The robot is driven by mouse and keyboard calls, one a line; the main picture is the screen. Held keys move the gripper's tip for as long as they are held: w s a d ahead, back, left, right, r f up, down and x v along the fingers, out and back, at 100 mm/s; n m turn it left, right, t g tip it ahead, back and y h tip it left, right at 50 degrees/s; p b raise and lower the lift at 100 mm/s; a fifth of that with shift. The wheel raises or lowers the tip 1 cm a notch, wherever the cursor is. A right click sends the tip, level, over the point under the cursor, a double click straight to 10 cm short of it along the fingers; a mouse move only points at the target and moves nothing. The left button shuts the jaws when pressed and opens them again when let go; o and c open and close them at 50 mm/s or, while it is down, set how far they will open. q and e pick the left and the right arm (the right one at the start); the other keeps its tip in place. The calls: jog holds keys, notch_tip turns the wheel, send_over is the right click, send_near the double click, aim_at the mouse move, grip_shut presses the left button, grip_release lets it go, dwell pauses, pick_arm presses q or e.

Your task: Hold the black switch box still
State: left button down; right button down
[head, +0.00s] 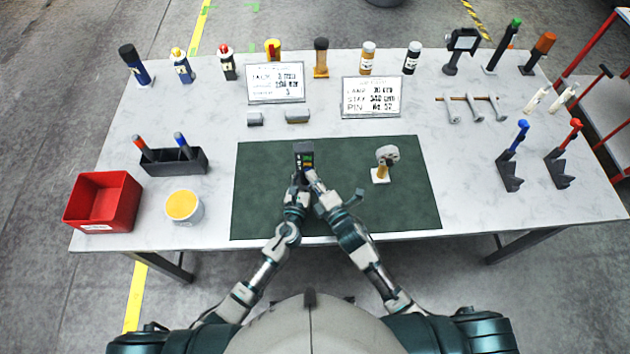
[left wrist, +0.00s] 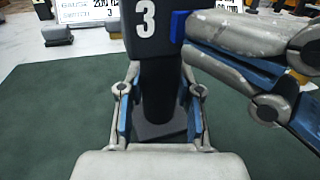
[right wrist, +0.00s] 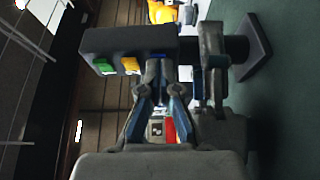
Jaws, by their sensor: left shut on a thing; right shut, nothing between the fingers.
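The black switch box (head: 304,149) stands on a post above the green mat. In the left wrist view the box (left wrist: 150,25) bears a white 3, and its black post (left wrist: 158,90) stands on a dark base. My left gripper (head: 299,181) is shut on that post, one finger each side. My right gripper (head: 313,176) is shut and empty. In the right wrist view the box (right wrist: 115,42) shows green and yellow buttons, with a blue one by the right fingertips (right wrist: 158,66). I cannot tell whether they touch it.
On the green mat (head: 260,205), a grey round-headed piece on a yellow post (head: 384,162) stands to the right. A black marker holder (head: 175,160), a red bin (head: 103,201) and a yellow-topped tub (head: 184,206) are on the left. Two sign boards (head: 275,82) (head: 371,97) stand behind.

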pick_arm(q)
jog(key=shift+f, duration=0.1)
pick_arm(e)
jog(key=d+v, duration=0.1)
jog(key=v, duration=1.2)
jog(key=shift+w, duration=0.35)
jog(key=shift+d, duration=0.1)
pick_arm(q)
jog(key=c, duration=0.7)
grip_release()
jog(key=shift+s, duration=0.15)
